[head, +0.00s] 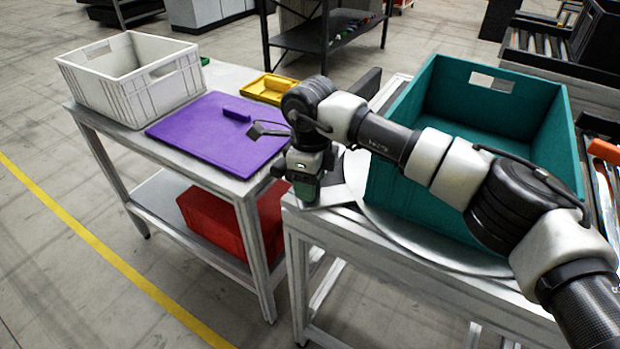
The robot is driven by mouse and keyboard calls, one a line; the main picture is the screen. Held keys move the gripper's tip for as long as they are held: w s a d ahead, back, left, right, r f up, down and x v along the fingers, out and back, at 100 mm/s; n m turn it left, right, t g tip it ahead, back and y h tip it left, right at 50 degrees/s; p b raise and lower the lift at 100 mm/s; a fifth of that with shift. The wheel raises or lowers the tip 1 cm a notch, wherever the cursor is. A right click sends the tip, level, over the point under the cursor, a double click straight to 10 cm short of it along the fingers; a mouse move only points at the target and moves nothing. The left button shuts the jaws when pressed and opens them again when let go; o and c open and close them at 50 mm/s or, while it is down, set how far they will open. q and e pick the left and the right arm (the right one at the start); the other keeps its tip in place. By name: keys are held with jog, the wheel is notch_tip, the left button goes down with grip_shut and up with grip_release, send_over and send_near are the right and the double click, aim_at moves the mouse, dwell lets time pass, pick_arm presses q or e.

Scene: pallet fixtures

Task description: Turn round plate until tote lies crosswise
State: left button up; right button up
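A large open teal tote (412,135) stands upright on the grey round plate (405,232), which lies on a metal-framed table. The plate's near rim shows below the tote; my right arm hides part of both. My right gripper (304,196) points down at the table's left corner, left of the tote and close beside the plate's left edge. A flat grey piece (338,194) shows just right of it. The fingertips are too dark and small to tell whether they hold anything. My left gripper is not in view.
A second table at left, across a narrow gap, holds a white crate (128,85), a purple board (208,138) with a handle, and a yellow tray (268,88). A red box (215,222) sits on its lower shelf. Roller tracks (602,185) lie at right.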

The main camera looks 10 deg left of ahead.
notch_tip(320, 180, up, 11)
dwell(0.6)
jog(key=shift+f, duration=0.15)
